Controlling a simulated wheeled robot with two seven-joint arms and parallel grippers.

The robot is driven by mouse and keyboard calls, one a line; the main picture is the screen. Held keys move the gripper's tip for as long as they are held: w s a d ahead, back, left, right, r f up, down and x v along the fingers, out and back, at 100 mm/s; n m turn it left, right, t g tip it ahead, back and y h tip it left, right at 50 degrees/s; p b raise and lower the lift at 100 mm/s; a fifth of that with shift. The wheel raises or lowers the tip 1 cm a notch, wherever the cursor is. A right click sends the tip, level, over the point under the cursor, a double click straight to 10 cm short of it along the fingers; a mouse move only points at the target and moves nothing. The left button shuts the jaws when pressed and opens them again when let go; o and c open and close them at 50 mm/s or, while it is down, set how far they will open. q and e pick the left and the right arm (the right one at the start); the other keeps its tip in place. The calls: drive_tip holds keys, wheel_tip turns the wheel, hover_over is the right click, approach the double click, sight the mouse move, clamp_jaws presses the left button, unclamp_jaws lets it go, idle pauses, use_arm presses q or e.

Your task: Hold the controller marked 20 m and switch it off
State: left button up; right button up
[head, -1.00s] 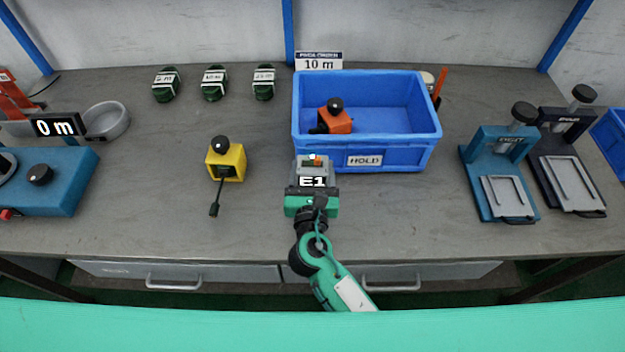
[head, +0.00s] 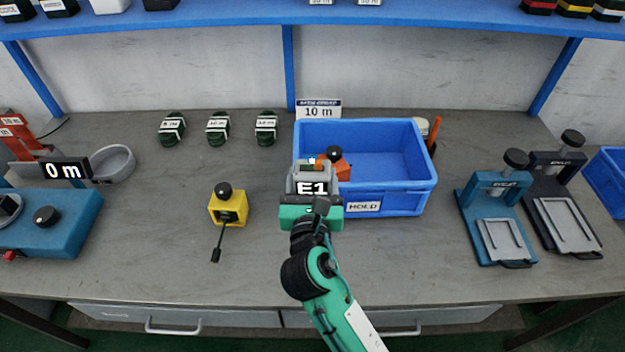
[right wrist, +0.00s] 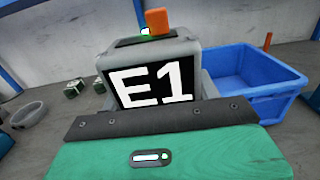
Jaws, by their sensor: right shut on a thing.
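My right gripper (head: 312,205) is shut on a grey controller (head: 298,176), which it holds up in front of the blue bin. The controller's black screen reads E1, and no 20 m mark is readable on it. In the right wrist view the controller (right wrist: 190,55) fills the middle, above the gripper's dark front edge. An orange switch (right wrist: 159,22) stands on its top beside a small lit green lamp (right wrist: 145,31). The jaws' grip on its sides is hidden. My left gripper is not in view.
The blue bin (head: 405,199), labelled HOLD, contains an orange block with a black knob, partly hidden. A yellow box (head: 238,209) with a lead stands left. Dark green coils (head: 218,128) lie behind. Two presses (head: 495,215) stand right. A blue machine (head: 60,225) reads 0 m.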

drive_tip(key=shift+c, duration=1.3)
drive_tip(key=shift+f, duration=0.15)
